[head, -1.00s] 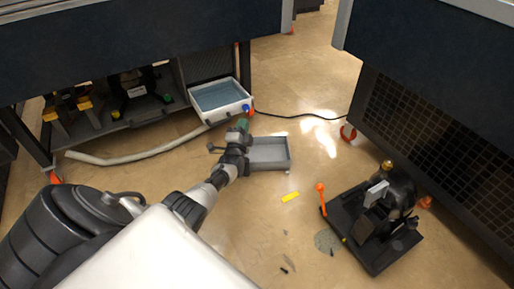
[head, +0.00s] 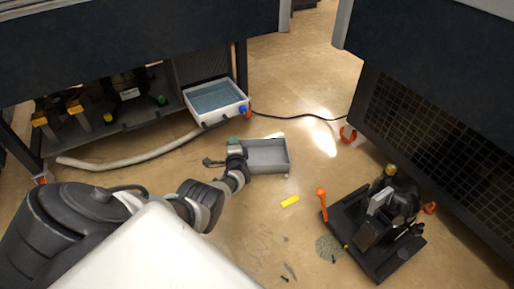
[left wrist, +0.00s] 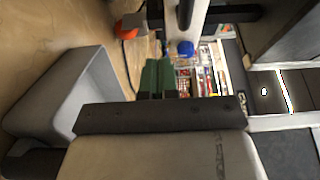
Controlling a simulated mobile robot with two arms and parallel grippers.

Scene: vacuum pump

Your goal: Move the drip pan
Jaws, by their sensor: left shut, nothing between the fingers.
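The drip pan, which I take to be the shallow grey open tray (head: 268,166), lies on the floor in the middle of the head view and looks empty. My left gripper (head: 233,140) is at the pan's left end, with its green fingertips close to the far left corner. In the left wrist view the green fingers (left wrist: 155,78) are shut with nothing between them, and the grey pan (left wrist: 62,98) shows to their left. I cannot tell whether the gripper touches the pan. My right gripper is not in view.
A white tub with bluish liquid (head: 188,104) sits on the low shelf behind the pan; a pale hose (head: 125,160) runs below it. A black pump unit (head: 375,225) with an orange lever stands at right. A yellow piece (head: 290,201) lies on the floor.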

